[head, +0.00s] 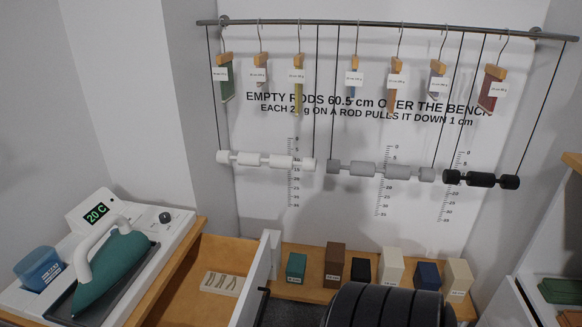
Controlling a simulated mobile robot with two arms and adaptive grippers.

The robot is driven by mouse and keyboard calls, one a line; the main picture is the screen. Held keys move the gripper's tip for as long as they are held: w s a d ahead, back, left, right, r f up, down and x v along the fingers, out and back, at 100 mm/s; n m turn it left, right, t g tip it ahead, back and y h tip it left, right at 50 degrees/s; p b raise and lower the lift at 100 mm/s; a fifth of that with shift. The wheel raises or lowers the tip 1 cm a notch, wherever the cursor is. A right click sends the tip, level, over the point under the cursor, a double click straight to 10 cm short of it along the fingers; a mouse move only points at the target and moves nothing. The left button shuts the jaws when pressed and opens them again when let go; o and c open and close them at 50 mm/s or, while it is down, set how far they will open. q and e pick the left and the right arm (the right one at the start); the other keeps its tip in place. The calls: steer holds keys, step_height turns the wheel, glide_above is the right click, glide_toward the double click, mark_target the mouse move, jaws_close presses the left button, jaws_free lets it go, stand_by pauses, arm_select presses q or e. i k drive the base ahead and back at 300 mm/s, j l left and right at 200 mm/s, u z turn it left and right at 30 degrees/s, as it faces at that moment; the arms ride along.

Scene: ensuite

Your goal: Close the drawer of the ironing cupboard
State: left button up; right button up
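The ironing cupboard (178,243) stands at the lower left, with a white top and wooden edge. The drawer's white front panel (256,277) faces right and carries a dark handle (262,303). A pale tray with small pegs or clips (220,283) lies in the drawer. No gripper fingers show in the head view. A black ribbed rounded shape, which looks like part of my arm, fills the bottom middle, right of the drawer front.
A green iron (115,262) stands on the cupboard top, beside a blue water container (38,268). A wooden bench (300,291) with several coloured blocks runs behind. Rods with hangers (390,30) hang on the back wall. White shelving (545,220) stands at the right.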

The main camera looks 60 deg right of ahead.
mark_target(181, 304)
steer(key=z, duration=1.65)
